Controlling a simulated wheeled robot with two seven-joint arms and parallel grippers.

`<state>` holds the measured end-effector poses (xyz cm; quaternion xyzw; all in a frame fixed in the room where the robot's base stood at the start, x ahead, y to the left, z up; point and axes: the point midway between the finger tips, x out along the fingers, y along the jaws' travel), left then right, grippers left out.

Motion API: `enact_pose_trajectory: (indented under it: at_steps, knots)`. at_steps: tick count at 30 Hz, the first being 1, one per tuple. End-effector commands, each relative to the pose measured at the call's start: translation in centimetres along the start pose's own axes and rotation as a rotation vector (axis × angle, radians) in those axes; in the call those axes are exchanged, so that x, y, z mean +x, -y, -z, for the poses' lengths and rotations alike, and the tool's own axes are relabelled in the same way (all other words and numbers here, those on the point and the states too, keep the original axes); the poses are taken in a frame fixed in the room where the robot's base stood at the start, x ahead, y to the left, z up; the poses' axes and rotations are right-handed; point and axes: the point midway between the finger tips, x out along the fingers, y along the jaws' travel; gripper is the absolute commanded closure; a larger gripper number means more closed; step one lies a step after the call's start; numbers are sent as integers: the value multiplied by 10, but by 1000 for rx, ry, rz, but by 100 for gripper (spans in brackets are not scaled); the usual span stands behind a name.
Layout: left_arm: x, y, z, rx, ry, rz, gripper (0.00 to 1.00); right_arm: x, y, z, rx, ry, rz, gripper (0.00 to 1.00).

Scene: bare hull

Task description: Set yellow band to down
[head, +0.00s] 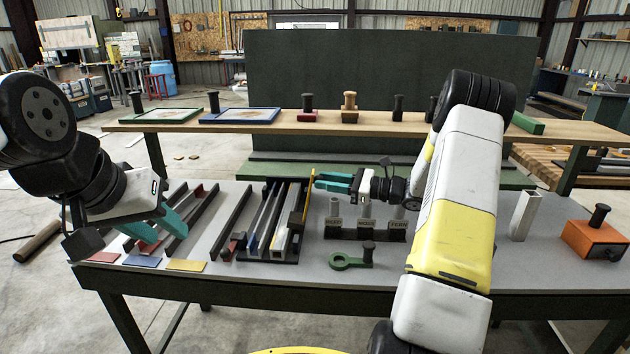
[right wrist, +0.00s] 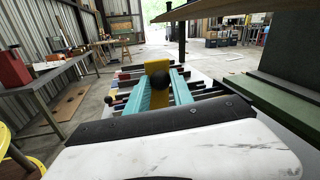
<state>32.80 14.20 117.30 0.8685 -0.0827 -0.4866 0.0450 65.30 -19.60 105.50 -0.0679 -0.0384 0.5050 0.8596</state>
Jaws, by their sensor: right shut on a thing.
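The yellow band (head: 308,194) stands as a thin yellow strip at the right end of the dark slotted rack (head: 262,255) on the grey table. My right gripper (head: 317,181) reaches it from the right, its teal fingers pointing left. The gripper is shut on the yellow piece. My left gripper (head: 158,231) is open and empty over the left part of the table, pointing down.
Blue and white bars lie in the rack beside the band. Small labelled posts (head: 366,222) and a green ring piece (head: 350,262) stand to its right. Flat red, blue and yellow plates (head: 187,265) lie front left. An orange block (head: 593,240) stands far right. A wooden shelf (head: 380,127) runs behind.

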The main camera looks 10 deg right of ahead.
Motion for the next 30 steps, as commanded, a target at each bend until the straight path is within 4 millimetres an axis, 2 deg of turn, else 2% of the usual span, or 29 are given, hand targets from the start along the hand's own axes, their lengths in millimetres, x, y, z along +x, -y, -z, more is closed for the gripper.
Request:
enact_pose_trajectory:
  at_steps: [23,30]
  knots:
    - [0,0,0,0,0,0,64,0,1,-1,-2,-3,2,100]
    - [0,0,0,0,0,0,64,6,0,-6,-18,-57,-7,100]
